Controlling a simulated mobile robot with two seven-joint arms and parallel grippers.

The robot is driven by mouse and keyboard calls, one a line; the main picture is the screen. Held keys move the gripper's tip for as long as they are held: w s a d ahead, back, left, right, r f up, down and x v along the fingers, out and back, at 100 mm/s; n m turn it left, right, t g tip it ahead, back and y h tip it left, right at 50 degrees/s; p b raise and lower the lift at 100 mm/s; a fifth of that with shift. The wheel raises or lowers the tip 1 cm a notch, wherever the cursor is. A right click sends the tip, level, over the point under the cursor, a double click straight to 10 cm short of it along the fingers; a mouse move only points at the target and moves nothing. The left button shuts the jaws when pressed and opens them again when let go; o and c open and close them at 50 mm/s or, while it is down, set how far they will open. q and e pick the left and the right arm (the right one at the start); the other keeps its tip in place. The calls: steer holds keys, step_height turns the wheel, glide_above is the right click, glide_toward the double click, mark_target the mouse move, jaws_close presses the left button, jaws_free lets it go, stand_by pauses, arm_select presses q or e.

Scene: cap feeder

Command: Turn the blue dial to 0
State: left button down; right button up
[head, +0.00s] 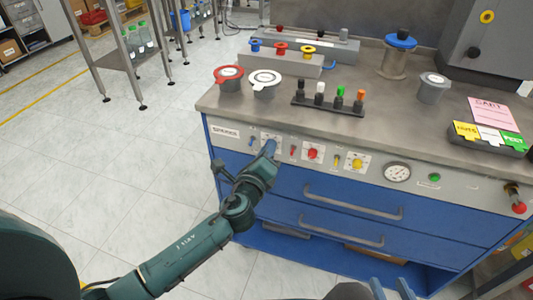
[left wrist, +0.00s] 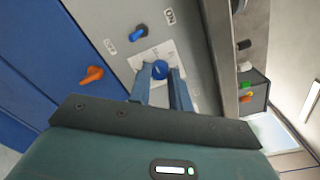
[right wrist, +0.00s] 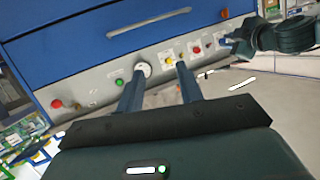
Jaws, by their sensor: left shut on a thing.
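The blue dial (left wrist: 160,70) sits on a white plate (left wrist: 146,62) on the grey front panel. In the left wrist view it lies between the two fingertips of my left gripper (left wrist: 161,76), which is shut on it. The dial's setting and the plate's markings are too small to read. In the head view my left gripper (head: 268,150) is at the panel and hides the dial. My right gripper (head: 392,290) is at the bottom edge of the head view. In the right wrist view (right wrist: 157,84) its fingers are apart and empty.
A blue switch (left wrist: 138,34) and an orange lever (left wrist: 92,74) are near the dial. A red dial (head: 312,153), yellow dial (head: 357,163) and gauge (head: 397,172) lie to the right. Drawer handles (head: 350,203) stick out below. The worktop (head: 375,115) overhangs the panel.

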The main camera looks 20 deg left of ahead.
arm_select(q)
steer(key=shift+f+n+h+b, duration=0.1)
steer(key=shift+n+h+b, duration=0.4)
steer(key=shift+n, duration=3.9)
arm_select(e)
steer(key=shift+s+d+r+t, duration=0.1)
steer(key=shift+s+d+t, duration=0.1)
steer(key=shift+d+t, duration=0.1)
arm_select(q)
steer(key=c, duration=1.3)
jaws_free()
arm_select(e)
steer(key=shift+a, duration=0.1)
arm_select(q)
steer(key=shift+s+a+r, duration=0.1)
steer(key=shift+s+r, duration=0.05)
steer(key=shift+s, duration=2.05)
steer(key=shift+s+a+r, duration=0.1)
steer(key=shift+s+a, duration=0.05)
steer(key=shift+s, duration=2.05)
steer(key=shift+s+a+r, duration=0.1)
steer(key=shift+s+r, duration=0.05)
steer(key=shift+s, duration=2.05)
arm_select(e)
steer(key=shift+s, duration=0.1)
